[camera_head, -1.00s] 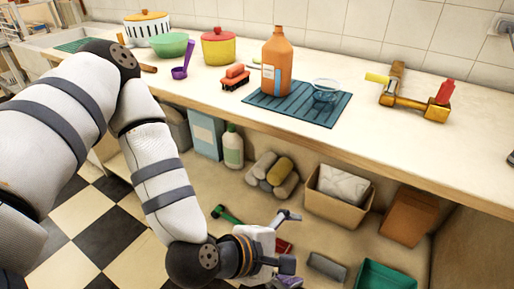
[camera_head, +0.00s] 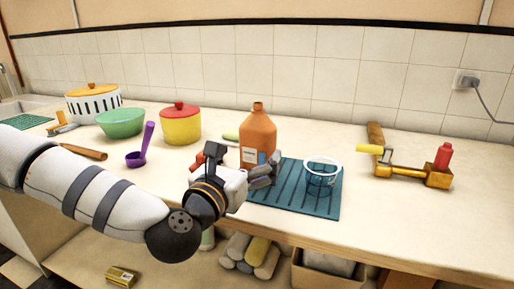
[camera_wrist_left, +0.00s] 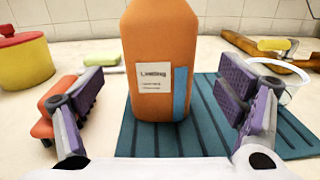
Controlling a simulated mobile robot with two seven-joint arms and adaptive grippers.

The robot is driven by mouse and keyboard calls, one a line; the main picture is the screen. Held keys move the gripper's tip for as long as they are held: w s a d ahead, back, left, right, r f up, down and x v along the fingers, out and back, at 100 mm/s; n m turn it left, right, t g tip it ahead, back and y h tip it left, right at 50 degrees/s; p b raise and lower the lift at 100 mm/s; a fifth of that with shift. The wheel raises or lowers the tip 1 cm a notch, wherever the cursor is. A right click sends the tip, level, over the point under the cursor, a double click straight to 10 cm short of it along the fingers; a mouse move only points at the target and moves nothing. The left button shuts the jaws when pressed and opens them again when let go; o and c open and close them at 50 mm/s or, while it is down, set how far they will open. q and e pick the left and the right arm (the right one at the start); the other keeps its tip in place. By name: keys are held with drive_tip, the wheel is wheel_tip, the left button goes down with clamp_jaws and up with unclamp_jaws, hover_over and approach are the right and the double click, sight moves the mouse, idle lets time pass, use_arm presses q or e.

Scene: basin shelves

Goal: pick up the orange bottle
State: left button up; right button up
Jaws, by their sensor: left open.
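The orange bottle (camera_head: 257,132) stands upright on the left part of the blue-green ribbed mat (camera_head: 295,205) on the counter. It has a white and blue label. My left gripper (camera_head: 262,172) is in front of the bottle and hides its lower part in the head view. In the left wrist view the bottle (camera_wrist_left: 160,70) stands centred ahead, between and beyond the open, purple-padded fingers of the left gripper (camera_wrist_left: 160,108). The fingers appear clear of it. My right gripper is not in view.
A clear glass bowl (camera_head: 322,172) sits on the mat right of the bottle. An orange-red brush (camera_wrist_left: 45,112) lies left of the gripper. A red-lidded yellow pot (camera_head: 180,124), purple ladle (camera_head: 141,150) and green bowl (camera_head: 121,122) stand farther left. A brass-coloured tool (camera_head: 410,172) lies right.

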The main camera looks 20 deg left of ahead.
sight(256, 131)
use_arm(q)
drive_tip(key=w, duration=0.5)
drive_tip(key=shift+w+d, duration=0.3)
drive_tip(key=c, duration=1.5)
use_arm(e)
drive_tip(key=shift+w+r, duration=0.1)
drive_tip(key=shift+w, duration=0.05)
use_arm(q)
drive_tip(key=shift+r, duration=0.4)
drive_tip(key=r, duration=0.2)
drive_tip(key=r+p, duration=0.1)
drive_tip(key=shift+s+d+r, duration=0.2)
drive_tip(key=shift+s+r, duration=0.15)
drive_tip(key=shift+s, duration=0.05)
drive_tip(key=s+d+r, duration=0.2)
drive_tip(key=s, duration=0.1)
drive_tip(key=s+d+r+p, duration=0.1)
drive_tip(key=s+d+r, duration=0.1)
drive_tip(key=s+r, duration=0.1)
drive_tip(key=s+d+r, duration=0.3)
drive_tip(key=s, duration=0.2)
drive_tip(key=shift+s+r, duration=0.1)
drive_tip(key=shift+r, duration=0.1)
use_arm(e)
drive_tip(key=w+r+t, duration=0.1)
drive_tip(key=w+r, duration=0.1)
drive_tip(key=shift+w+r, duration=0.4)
